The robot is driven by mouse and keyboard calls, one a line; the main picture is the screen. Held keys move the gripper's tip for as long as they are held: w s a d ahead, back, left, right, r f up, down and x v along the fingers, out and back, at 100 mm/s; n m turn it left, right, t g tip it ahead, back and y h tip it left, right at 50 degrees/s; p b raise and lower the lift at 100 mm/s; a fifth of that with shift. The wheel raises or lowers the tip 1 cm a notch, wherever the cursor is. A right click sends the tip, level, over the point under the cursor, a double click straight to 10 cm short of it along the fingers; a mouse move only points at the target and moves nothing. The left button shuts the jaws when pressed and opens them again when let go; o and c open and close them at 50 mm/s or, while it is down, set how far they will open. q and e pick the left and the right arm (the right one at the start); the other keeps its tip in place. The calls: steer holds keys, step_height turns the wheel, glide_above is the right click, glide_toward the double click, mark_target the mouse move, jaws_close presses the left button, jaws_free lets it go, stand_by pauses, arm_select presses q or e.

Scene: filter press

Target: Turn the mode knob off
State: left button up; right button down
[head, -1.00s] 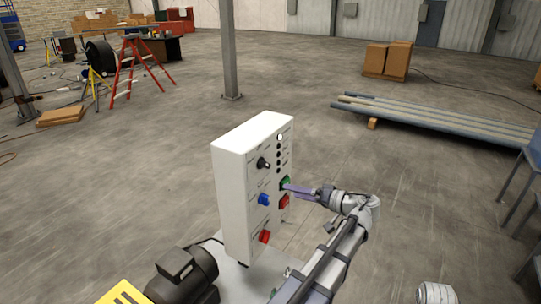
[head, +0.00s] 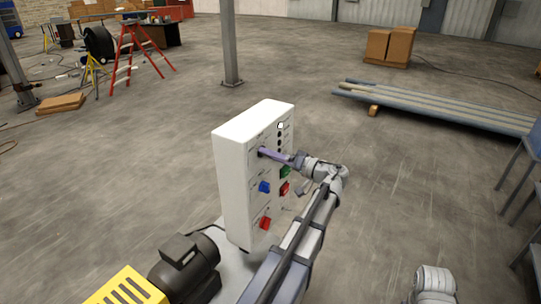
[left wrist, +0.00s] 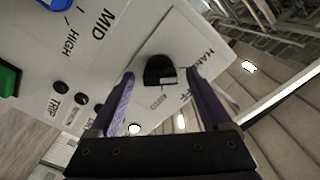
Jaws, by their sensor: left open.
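The mode knob (left wrist: 160,70) is a small black knob on the white control box (head: 233,160). Letters of HAND and OFF show beside it in the left wrist view. My left gripper (left wrist: 161,77) is open, its two purple fingers on either side of the knob with a gap at each side; the knob appears between the fingertips. In the head view my left gripper (head: 267,153) reaches the panel face from the right and mostly hides the knob. Which mark the knob points to is hard to tell.
Below the knob are a blue knob (head: 264,187), a green button (head: 285,172), a red button (head: 284,188) and a lower red knob (head: 265,223). A dark motor (head: 185,265) and yellow part (head: 124,288) stand front left. The floor behind the box is open.

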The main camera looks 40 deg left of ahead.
arm_select(q)
steer(key=shift+a, duration=0.3)
jaws_close()
stand_by(0.6)
